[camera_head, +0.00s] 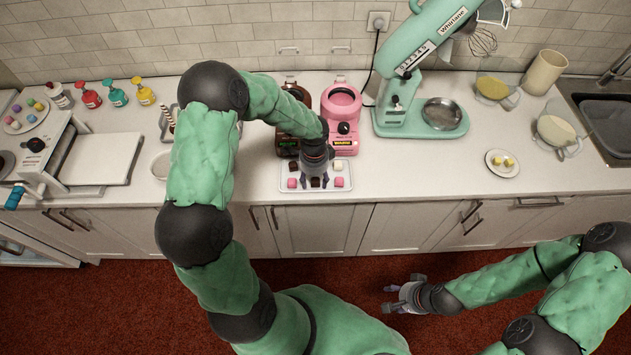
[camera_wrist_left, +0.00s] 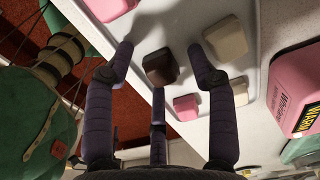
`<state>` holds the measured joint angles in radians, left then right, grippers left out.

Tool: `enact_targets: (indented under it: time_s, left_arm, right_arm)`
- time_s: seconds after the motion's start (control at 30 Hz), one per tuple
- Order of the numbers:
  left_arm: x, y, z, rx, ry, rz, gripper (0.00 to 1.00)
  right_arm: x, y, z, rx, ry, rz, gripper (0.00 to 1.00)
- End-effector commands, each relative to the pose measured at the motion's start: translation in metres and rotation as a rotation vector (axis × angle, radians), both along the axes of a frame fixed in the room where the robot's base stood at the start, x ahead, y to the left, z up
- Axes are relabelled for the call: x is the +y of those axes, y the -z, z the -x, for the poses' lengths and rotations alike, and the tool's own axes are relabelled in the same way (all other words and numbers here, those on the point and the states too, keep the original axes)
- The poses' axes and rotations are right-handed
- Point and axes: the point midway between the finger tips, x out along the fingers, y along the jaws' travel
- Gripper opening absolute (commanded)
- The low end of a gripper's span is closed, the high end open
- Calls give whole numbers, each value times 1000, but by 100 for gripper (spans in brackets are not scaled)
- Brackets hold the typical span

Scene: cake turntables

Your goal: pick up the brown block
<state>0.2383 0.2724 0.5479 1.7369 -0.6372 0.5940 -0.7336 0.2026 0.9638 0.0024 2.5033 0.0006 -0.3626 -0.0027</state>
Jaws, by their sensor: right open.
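A white tray (camera_head: 286,173) on the counter holds several small blocks in brown, pink and white. One brown block (camera_head: 315,182) sits at the tray's front middle, partly hidden by my left gripper. A brown block (camera_wrist_left: 161,67) shows in the left wrist view between the spread fingers of my left gripper (camera_wrist_left: 160,62). My left gripper (camera_head: 315,184) points down over the tray with its fingers open; contact with the block cannot be told. Another brown block (camera_head: 293,163) lies at the tray's back left. My right gripper (camera_head: 393,298) is open and empty, low in front of the cabinets.
A pink machine (camera_head: 342,105) and a brown machine (camera_head: 293,130) stand close behind the tray. The counter between tray and plate is clear.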

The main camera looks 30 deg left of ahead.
Motion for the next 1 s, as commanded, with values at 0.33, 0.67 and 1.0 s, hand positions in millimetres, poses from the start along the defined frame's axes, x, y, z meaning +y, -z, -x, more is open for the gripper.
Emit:
enact_targets:
  time_s: [0.33, 0.67, 1.0]
  left_arm:
    - [0, 0, 0, 1, 0, 0, 54]
    - [0, 0, 0, 1, 0, 1, 57]
    - [-2, -33, 0, -2, 2, -1, 57]
  right_arm:
    - [0, 0, 0, 0, 0, 0, 50]
    - [0, 0, 0, 0, 0, 0, 50]
    - [0, -6, 0, 0, 0, 0, 50]
